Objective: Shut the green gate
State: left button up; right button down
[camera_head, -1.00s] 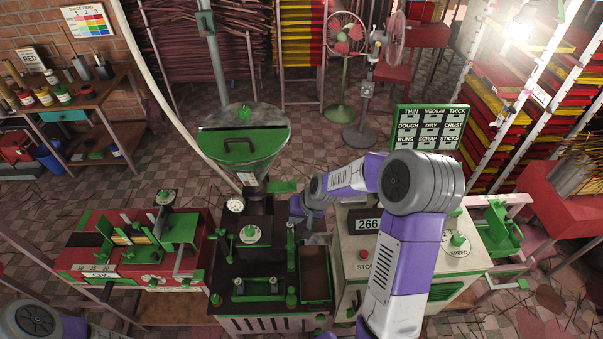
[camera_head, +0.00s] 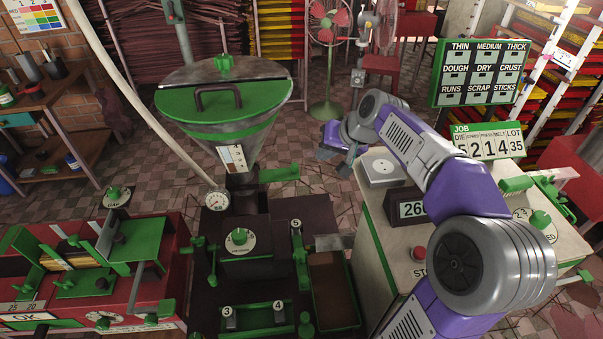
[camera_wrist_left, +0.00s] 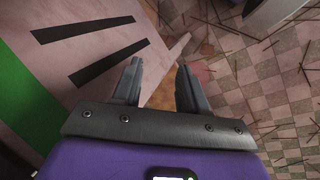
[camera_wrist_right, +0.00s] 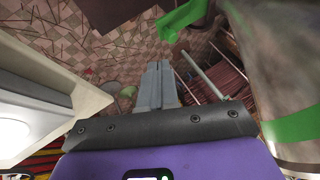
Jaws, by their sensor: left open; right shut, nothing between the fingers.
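The green gate looks to be the flat green plate (camera_head: 279,174) sticking out to the right from the neck under the hopper (camera_head: 225,95). A green piece, likely the same plate, shows at the top of the right wrist view (camera_wrist_right: 180,18), ahead of the fingers. My right gripper (camera_head: 336,160) is shut and empty, to the right of the plate and apart from it. Its closed fingers (camera_wrist_right: 157,85) show in the right wrist view. My left gripper (camera_wrist_left: 158,75) is open and empty beside a machine panel; the head view does not show it.
The black extruder body (camera_head: 240,270) stands below the hopper, with a brown tray (camera_head: 333,290) at its right. A pale control cabinet (camera_head: 385,225) lies under my right arm. A red machine (camera_head: 140,260) stands at left. A fan (camera_head: 327,60) stands behind.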

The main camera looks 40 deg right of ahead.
aim_at(278, 173)
jog(key=b+x, duration=0.3)
jog(key=x, duration=0.6)
jog(key=shift+w+f, duration=0.2)
jog(key=shift+f, duration=0.15)
jog(key=a, duration=0.1)
jog(key=w+a+p, duration=0.1)
jog(key=a, duration=0.1)
jog(key=w+a+p, duration=0.1)
jog(key=shift+w+a+r, duration=0.1)
jog(key=shift+w+a, duration=0.15)
jog(key=shift+a, duration=0.05)
jog(key=shift+w+a, duration=0.15)
jog(key=shift+a, duration=0.1)
